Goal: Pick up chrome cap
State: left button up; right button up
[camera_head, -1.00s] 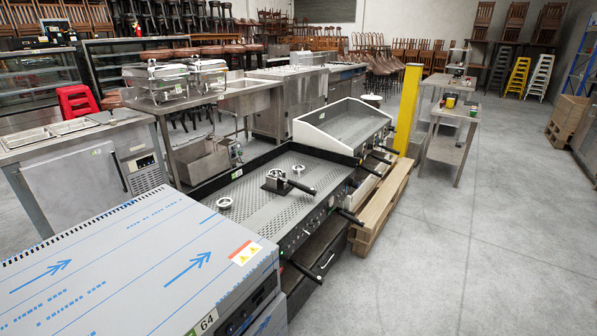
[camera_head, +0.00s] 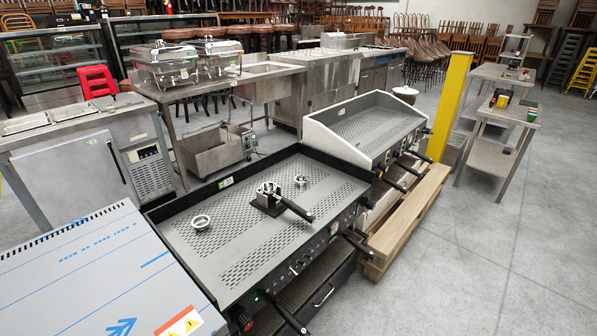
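Two small round chrome pieces lie on the perforated top of the near griddle (camera_head: 245,250). One chrome piece (camera_head: 200,222) is at the left and looks like a shallow ring or cup. The other chrome piece (camera_head: 301,180) is farther back at the right. I cannot tell which is the chrome cap. Between them a chrome piece with a black handle (camera_head: 297,209) rests on a small black stand (camera_head: 269,203). Neither of my grippers is in view.
A blue-white film-covered unit (camera_head: 90,270) stands left of the griddle. A second griddle (camera_head: 365,128) is behind it at the right, with a wooden pallet (camera_head: 410,222) and yellow post (camera_head: 451,100) beside it. Open grey floor (camera_head: 480,280) lies at the right.

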aim_at(300, 177)
jog(key=i+l+u, duration=0.1)
jog(key=i+l, duration=0.15)
jog(key=i+l+u, duration=0.1)
jog(key=i+l, duration=0.2)
jog(key=i+l+u, duration=0.2)
jog(key=i+l, duration=0.25)
jog(key=l, duration=0.2)
jog(key=i+l+u, duration=0.1)
jog(key=i+l, duration=0.15)
jog(key=i+l+u, duration=0.1)
jog(key=l, duration=0.4)
jog(key=i+l+u, duration=0.1)
jog(key=i+l, duration=0.2)
jog(key=i+l+u, duration=0.1)
jog(key=l, duration=0.35)
jog(key=i, duration=0.05)
